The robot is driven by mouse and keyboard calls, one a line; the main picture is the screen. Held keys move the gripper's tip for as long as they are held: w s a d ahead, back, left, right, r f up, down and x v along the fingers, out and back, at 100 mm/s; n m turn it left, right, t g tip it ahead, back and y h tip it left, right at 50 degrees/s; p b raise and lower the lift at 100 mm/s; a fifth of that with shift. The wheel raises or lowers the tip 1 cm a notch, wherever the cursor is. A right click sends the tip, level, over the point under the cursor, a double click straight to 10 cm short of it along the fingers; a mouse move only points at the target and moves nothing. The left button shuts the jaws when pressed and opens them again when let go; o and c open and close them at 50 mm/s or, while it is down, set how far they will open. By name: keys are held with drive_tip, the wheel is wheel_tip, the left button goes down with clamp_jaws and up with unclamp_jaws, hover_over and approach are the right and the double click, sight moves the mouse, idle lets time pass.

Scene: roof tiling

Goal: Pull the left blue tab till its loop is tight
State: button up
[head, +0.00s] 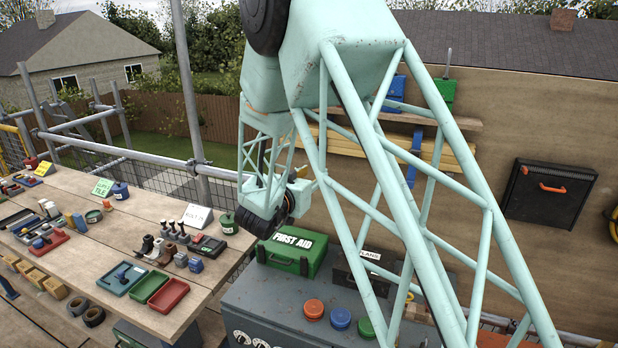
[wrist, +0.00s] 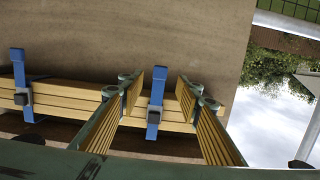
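Two blue straps with dark buckles go around a bundle of yellow timber battens (wrist: 60,103) in the wrist view. One blue strap (wrist: 18,68) is at the far left. The other blue strap (wrist: 156,88) is near the middle, its end standing clear above the battens. My gripper (wrist: 158,83) is open, with one ribbed finger on each side of the middle strap, and it looks empty. I cannot tell how close the fingers are to the strap. In the head view, the battens (head: 450,158) show behind my arm with a blue strap piece (head: 414,155); my fingers are not clear there.
A brown board wall (head: 480,120) stands behind the battens. A green first aid box (head: 292,252) and coloured round caps sit on a grey cabinet (head: 265,300) below. A workbench (head: 140,210) with many tools is at left. A black panel (head: 548,193) is at right.

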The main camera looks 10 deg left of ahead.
drive_tip(key=shift+x, duration=3.8)
drive_tip(key=shift+c, duration=0.7)
drive_tip(key=c, duration=0.8)
